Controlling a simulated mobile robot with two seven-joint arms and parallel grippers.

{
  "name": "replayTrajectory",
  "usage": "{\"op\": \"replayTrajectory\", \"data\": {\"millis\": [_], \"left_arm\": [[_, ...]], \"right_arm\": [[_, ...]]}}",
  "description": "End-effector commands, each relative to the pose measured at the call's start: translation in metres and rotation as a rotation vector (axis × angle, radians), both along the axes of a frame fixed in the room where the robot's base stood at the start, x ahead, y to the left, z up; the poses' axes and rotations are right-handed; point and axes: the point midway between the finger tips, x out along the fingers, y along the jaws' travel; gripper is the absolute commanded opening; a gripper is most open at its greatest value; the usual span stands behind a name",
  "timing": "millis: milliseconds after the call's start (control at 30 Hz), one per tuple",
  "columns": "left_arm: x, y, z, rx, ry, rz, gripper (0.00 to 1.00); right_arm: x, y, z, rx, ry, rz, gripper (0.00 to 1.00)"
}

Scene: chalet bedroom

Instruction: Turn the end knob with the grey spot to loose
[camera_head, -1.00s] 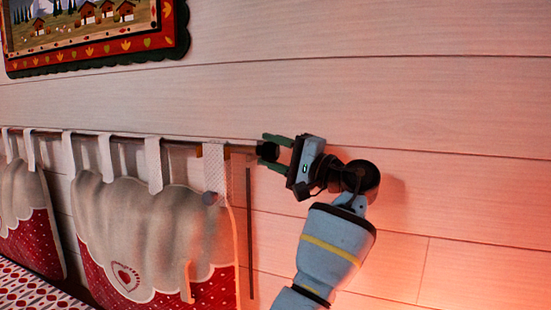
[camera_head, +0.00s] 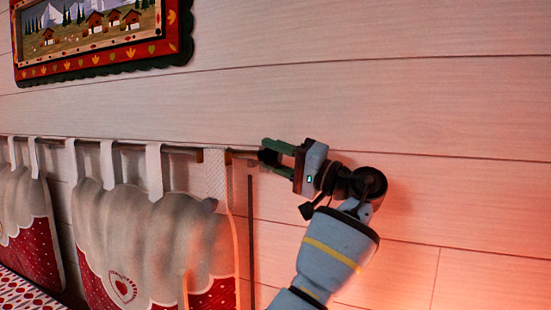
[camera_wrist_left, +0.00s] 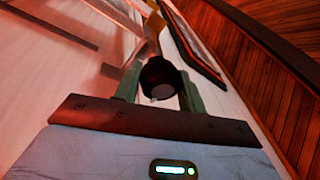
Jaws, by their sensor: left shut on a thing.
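A dark rod (camera_head: 190,150) runs along the plank wall, with a black end knob (camera_head: 267,157) at its right end. My left gripper (camera_head: 270,156) has its green fingers on either side of this knob and is shut on it. In the left wrist view the round black knob (camera_wrist_left: 160,78) sits between the two fingers, with a pale grey spot on its lower face. The fingers hide part of the knob's sides. My right gripper does not show.
Padded red and cream cushions (camera_head: 150,235) hang by cloth loops from the rod, left of my gripper. A framed chalet picture (camera_head: 100,45) hangs above on the wall. A dark vertical strip (camera_head: 251,240) stands below the rod. The wall to the right is clear.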

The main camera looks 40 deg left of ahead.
Motion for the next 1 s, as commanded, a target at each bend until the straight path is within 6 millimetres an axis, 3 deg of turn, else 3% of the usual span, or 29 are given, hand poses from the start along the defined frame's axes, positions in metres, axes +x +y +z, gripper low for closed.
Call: {"op": "replayTrajectory", "data": {"millis": [200, 233, 400, 733, 1000], "left_arm": [[0.0, 0.0, 0.002, 0.0, -0.001, 0.0, 0.17], [0.0, 0.001, 0.002, 0.0, -0.001, 0.0, 0.43], [0.0, 0.0, 0.001, 0.0, 0.0, 0.0, 0.62], [0.001, -0.004, -0.001, 0.001, 0.002, -0.001, 0.62], [0.01, -0.041, -0.013, 0.0, 0.004, -0.003, 0.62]], "right_arm": [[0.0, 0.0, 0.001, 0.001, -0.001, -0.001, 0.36], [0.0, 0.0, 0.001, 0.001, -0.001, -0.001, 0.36], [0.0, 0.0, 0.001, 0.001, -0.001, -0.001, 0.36], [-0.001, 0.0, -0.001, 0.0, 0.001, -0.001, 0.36], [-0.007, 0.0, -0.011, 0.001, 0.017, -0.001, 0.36]]}}
